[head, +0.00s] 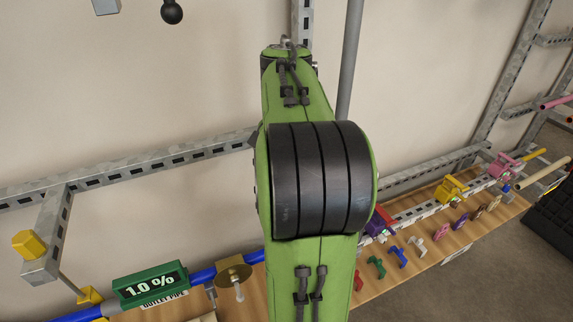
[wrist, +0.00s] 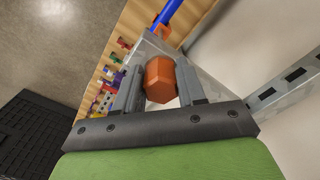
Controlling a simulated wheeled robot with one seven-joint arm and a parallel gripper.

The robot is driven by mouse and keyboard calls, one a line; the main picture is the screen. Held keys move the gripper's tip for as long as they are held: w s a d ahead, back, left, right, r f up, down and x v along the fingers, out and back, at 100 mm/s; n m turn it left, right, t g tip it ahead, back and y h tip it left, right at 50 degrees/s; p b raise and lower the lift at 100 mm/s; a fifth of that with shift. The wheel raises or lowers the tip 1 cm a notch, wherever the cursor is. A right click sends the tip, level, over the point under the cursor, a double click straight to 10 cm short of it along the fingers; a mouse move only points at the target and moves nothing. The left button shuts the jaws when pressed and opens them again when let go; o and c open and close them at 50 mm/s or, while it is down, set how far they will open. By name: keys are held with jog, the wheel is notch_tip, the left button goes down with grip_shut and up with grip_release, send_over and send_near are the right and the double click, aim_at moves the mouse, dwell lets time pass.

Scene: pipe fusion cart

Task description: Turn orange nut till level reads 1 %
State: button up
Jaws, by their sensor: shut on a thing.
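In the wrist view, the orange nut (wrist: 160,80) is a six-sided block between the two grey fingers of my gripper (wrist: 160,88). My gripper is shut on it. A smaller orange part (wrist: 162,31) sits behind the nut by the blue pipe (wrist: 171,10). In the head view, my green arm hides the nut and my gripper. The green level display (head: 150,285) reads 1.0 %. A label below it reads "OUTLET PIPE".
A yellow nut (head: 28,244) is on the frame at the left. A brass-coloured disc (head: 234,271) sits on the blue pipe (head: 202,275). Several coloured clamps and handles line the wooden board (head: 440,240) at right. Grey slotted rails (head: 130,172) run along the wall.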

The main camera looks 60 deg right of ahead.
jog(key=shift+r+n, duration=0.1)
jog(key=shift+n, duration=0.3)
jog(key=o, duration=1)
notch_tip(320, 180, up, 8)
jog(key=p, duration=0.3)
jog(key=shift+f, duration=0.2)
jog(key=shift+f, duration=0.1)
dwell(0.5)
